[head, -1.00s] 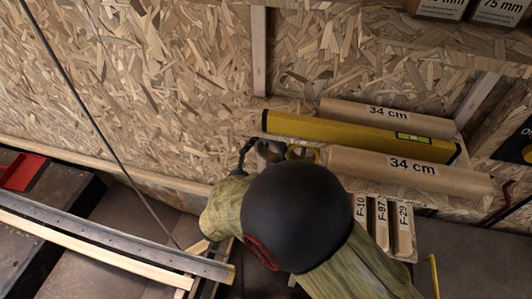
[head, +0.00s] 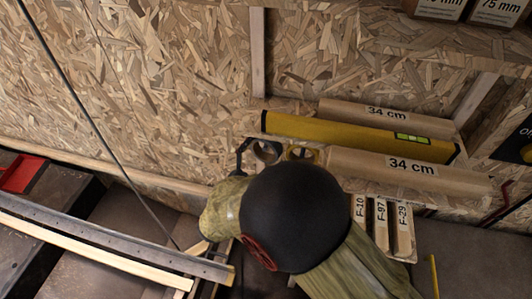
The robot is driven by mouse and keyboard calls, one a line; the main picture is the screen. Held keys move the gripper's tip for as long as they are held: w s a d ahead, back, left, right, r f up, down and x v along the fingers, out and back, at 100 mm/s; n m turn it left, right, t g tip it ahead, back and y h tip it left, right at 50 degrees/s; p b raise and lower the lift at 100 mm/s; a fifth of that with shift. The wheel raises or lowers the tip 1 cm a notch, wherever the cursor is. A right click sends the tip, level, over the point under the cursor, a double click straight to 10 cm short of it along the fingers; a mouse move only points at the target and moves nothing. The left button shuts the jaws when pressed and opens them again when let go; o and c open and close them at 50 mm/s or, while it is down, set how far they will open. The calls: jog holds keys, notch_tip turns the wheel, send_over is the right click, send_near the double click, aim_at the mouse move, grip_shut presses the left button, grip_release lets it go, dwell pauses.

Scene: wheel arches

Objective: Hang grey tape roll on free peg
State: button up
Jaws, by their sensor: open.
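A grey ring, which looks like the grey tape roll (head: 268,151), is at the shelf's left end, just left of a yellow ring (head: 303,152). My gripper (head: 253,150) is open beside the grey ring. One dark finger shows at the ring's left; the other finger is not clear. My arm's black joint and sleeve hide much of the area below. I cannot make out a peg or tell whether the ring hangs on one.
A yellow spirit level (head: 360,137) lies between two tubes marked 34 cm, the back one (head: 385,113) and the front one (head: 410,170). Labelled blocks (head: 381,225) stand below right. A chipboard wall (head: 160,80) is behind. A long metal bar (head: 100,238) runs at lower left.

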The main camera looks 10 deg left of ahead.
jog(key=shift+o, duration=0.6)
jog(key=v, duration=1.2)
